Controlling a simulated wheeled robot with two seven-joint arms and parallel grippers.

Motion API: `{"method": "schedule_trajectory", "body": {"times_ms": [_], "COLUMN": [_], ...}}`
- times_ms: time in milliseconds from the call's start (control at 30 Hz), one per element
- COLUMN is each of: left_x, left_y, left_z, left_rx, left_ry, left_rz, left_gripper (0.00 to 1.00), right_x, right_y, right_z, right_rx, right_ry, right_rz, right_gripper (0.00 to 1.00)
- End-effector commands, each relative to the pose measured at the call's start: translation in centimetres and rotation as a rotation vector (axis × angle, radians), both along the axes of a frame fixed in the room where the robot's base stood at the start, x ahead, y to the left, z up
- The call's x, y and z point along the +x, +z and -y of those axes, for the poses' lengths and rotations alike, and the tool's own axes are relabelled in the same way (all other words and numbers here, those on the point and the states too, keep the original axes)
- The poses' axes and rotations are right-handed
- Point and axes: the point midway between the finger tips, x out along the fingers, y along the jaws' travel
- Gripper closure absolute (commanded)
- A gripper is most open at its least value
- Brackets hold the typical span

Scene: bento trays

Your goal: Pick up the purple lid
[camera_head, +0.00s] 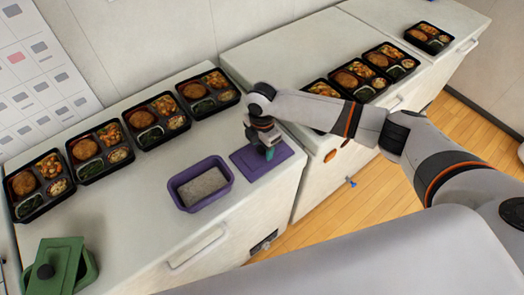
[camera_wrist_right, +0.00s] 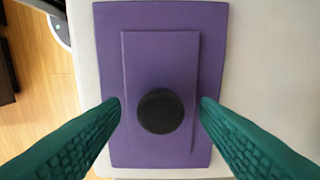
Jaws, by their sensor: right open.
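The purple lid (camera_head: 246,163) lies flat on the white counter, right of the purple container, in the head view. In the right wrist view the purple lid (camera_wrist_right: 118,60) fills the middle, with a round black knob (camera_wrist_right: 160,111) on its raised panel. My right gripper (camera_head: 270,152) is over the lid. In the wrist view its two green fingers (camera_wrist_right: 160,108) are open, one on each side of the knob, with gaps between them and the knob. In the head view the gripper hides part of the lid and its knob. My left gripper is not in view.
The purple container (camera_head: 185,203) holds a grey block-like filling. A green container with a green lid (camera_head: 62,262) stands at the lower left. Several black bento trays (camera_head: 92,157) line the back of the counter. More trays (camera_head: 376,73) sit on the counter to the right.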

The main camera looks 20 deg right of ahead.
Motion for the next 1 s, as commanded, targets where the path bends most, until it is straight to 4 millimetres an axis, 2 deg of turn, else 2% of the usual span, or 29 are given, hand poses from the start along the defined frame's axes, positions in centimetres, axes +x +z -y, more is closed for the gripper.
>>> {"method": "schedule_trajectory", "body": {"times_ms": [200, 267, 500, 767, 867, 1000], "left_x": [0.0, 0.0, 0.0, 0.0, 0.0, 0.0], "left_y": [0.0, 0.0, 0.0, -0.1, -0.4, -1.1], "left_z": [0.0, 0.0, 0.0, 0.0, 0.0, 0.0], "left_rx": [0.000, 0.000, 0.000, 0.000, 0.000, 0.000], "left_ry": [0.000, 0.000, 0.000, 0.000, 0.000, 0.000], "left_rz": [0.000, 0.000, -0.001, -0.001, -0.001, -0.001], "left_gripper": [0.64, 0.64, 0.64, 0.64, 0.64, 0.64], "right_x": [0.0, 0.0, 0.0, 0.1, 0.2, 0.2], "right_y": [-0.2, -0.2, -0.1, 0.0, 0.9, 3.4], "right_z": [0.0, 0.0, 0.0, 0.0, 0.0, 0.0], "right_rx": [0.000, 0.000, 0.000, 0.001, 0.003, 0.002], "right_ry": [0.000, 0.000, 0.000, 0.000, -0.001, 0.000], "right_rz": [0.001, 0.001, 0.001, 0.002, 0.004, 0.007], "right_gripper": [0.44, 0.53, 0.92, 0.93, 0.93, 0.93]}}
